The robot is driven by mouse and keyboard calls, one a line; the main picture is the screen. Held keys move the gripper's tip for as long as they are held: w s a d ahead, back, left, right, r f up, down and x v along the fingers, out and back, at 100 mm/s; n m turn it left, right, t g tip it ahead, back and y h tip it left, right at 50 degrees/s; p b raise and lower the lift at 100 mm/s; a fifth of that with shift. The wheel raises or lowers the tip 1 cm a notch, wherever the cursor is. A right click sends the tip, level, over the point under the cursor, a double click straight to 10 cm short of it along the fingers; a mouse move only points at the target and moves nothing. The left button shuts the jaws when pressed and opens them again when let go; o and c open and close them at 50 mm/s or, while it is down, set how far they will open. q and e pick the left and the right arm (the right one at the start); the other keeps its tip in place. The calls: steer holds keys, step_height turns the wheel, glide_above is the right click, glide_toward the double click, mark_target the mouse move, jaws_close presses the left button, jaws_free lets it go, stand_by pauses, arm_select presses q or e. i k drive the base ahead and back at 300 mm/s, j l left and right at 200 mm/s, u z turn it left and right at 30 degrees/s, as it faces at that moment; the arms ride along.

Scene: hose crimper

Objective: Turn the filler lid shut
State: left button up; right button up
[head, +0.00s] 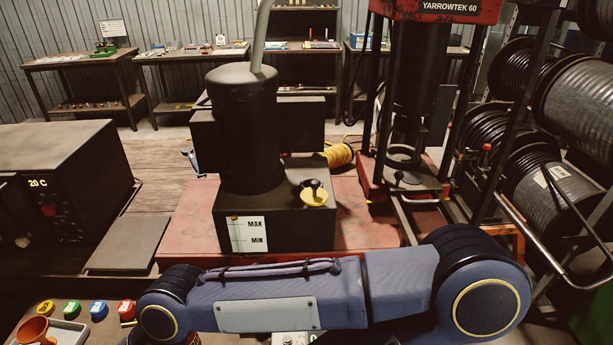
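The yellow filler lid (314,195) sits on top of the dark pump tank (300,222), toward its right side. A dark knob or neck stands at the lid, and a dark round spot shows beside it. I cannot tell from this view how far the lid is turned. A white label with MAX and MIN marks (249,234) is on the tank's front. One of my blue-grey arms lies across the front of the picture, below the tank and apart from the lid. Neither gripper shows in the picture.
A tall dark cylinder (246,130) with a hose rises left of the lid. The red crimper press (440,12) stands behind right, beside hose reels (574,90). A dark unit reading 20 C (70,170) is at left. Coloured buttons (98,309) and an orange funnel (33,329) are at front left.

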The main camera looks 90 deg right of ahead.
mark_target(313, 195)
steer(key=z, duration=1.05)
